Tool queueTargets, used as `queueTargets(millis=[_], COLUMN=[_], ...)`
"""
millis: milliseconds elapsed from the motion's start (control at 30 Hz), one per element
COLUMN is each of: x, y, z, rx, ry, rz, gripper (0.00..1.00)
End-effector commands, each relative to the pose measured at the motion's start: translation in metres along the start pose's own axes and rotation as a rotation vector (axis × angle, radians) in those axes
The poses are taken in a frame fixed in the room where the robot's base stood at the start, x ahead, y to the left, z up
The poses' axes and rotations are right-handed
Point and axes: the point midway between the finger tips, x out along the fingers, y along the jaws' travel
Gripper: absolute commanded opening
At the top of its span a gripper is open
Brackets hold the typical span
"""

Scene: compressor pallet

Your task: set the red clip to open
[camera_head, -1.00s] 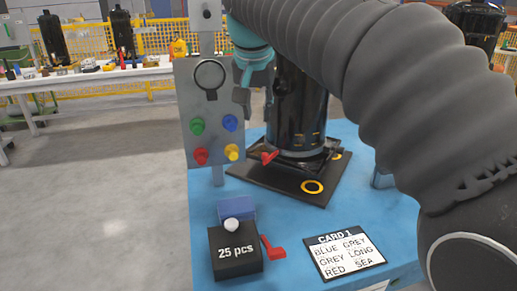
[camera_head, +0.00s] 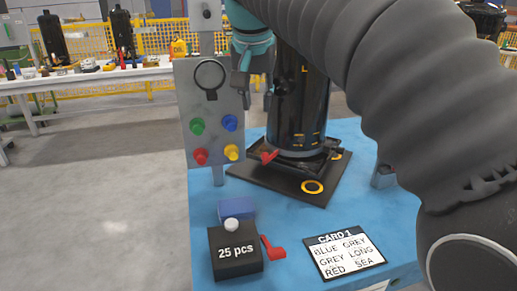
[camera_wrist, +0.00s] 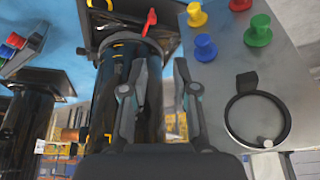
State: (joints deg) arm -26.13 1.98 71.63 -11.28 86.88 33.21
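A red clip (camera_head: 269,157) sits low on the front of the black compressor (camera_head: 298,115), beside the button panel. In the wrist view the red clip (camera_wrist: 149,22) shows at the top, beyond my fingertips and apart from them. My gripper (camera_head: 254,98) hangs in front of the compressor, above the clip and just right of the panel. In the wrist view my gripper (camera_wrist: 160,75) has its two fingers apart with nothing held between them. A second red, bent piece (camera_head: 272,249) lies on the blue surface beside the black "25 pcs" box (camera_head: 235,260).
The grey panel (camera_head: 205,105) with coloured buttons and a black ring stands close left of my gripper. The compressor rests on a black base (camera_head: 262,186) on the blue pallet (camera_head: 205,190). A card (camera_head: 345,256) and a blue block (camera_head: 237,208) lie in front.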

Motion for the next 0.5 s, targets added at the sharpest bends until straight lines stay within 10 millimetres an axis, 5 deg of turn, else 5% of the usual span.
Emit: queueTargets(millis=[500], x=[-0.085], y=[-0.001], z=[-0.001], rx=[0.000], ry=[0.004], rz=[-0.002], gripper=[0.29])
